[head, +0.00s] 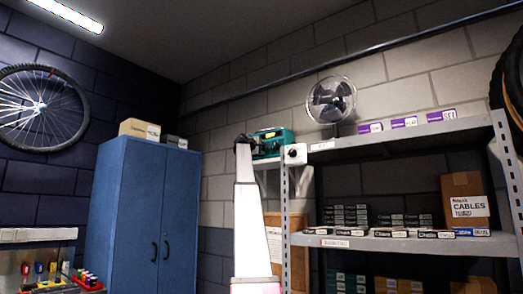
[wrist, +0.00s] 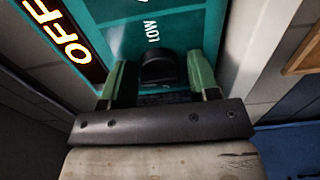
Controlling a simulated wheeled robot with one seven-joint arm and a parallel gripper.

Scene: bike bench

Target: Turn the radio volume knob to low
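The teal radio (head: 273,135) sits high at the left end of the metal shelf in the head view. In the wrist view, its teal face (wrist: 115,25) fills the upper middle, with a white "LOW" marking and a dark panel reading "OFF" in lit letters (wrist: 65,35). The black volume knob (wrist: 158,70) is just below "LOW". My gripper (wrist: 159,62) has its two green fingers on either side of the knob, with a small gap seeming to show at each side. In the head view, my gripper (head: 244,140) is at the radio's left end, and the knob is hidden.
A white box-like thing (head: 295,154) stands right of the radio by the shelf post. A fan (head: 331,101) and small purple boxes (head: 404,122) are on the top shelf (head: 430,132). A blue cabinet (head: 146,210) stands left of my arm, with open space between.

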